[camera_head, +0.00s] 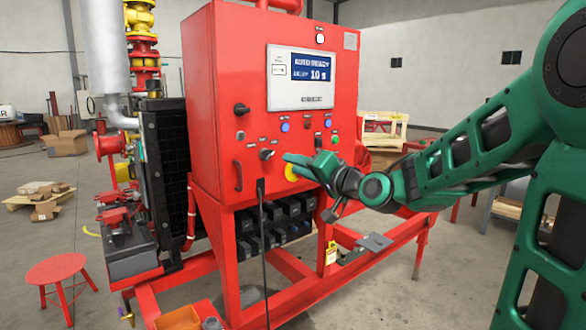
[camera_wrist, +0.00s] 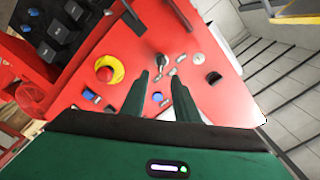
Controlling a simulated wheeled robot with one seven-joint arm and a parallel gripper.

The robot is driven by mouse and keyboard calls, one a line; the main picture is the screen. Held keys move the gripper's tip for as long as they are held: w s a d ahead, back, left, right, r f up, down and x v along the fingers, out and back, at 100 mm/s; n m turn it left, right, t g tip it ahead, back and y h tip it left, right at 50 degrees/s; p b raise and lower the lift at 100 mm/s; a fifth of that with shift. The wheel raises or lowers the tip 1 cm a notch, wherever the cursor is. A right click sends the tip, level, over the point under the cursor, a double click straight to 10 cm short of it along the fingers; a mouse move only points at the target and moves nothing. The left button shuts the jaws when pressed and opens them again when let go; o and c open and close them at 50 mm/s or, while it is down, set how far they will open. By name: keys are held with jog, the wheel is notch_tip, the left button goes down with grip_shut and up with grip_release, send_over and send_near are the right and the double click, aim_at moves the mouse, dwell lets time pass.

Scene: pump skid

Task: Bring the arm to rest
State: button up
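My arm (camera_head: 470,145) reaches in from the right, bent at the elbow, to the front of the red control cabinet (camera_head: 225,60). My green gripper (camera_head: 288,160) is at the lower panel, in front of the yellow emergency-stop surround, partly covering it. In the wrist view the two fingers of my gripper (camera_wrist: 167,76) stand apart with nothing seen between them. They point at the red panel (camera_wrist: 235,105) with its switches. The emergency stop (camera_wrist: 105,72) is left of the fingers, a black knob (camera_wrist: 212,77) right. Whether the fingertips touch the panel cannot be told.
The cabinet carries a display (camera_head: 300,78) reading "AUTO READY". A black cable (camera_head: 264,240) hangs down its front. The red skid frame (camera_head: 300,292) runs below my arm. A red stool (camera_head: 57,270) stands at left. Open floor (camera_head: 460,265) lies at right, beside my arm.

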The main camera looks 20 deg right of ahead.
jog(key=s+d+f+n+g+h, duration=0.1)
jog(key=s+d+f+g+h, duration=0.1)
jog(key=s+d+f+g, duration=0.4)
jog(key=s+d+f+n+g+h, duration=0.1)
jog(key=s+d+f+g+h, duration=0.15)
jog(key=s+f, duration=0.7)
jog(key=s+d+f+g, duration=0.1)
jog(key=s+f+g, duration=0.1)
jog(key=s, duration=0.6)
jog(key=s+d+f+m+g, duration=0.1)
jog(key=s+d+f+g, duration=0.1)
jog(key=s, duration=0.6)
jog(key=s+d+f+g, duration=0.1)
jog(key=s+f+g, duration=0.3)
jog(key=s, duration=0.4)
jog(key=shift+d+f+m+g+h, duration=0.25)
jog(key=shift+m+g+h, duration=0.1)
jog(key=shift+m+h, duration=0.1)
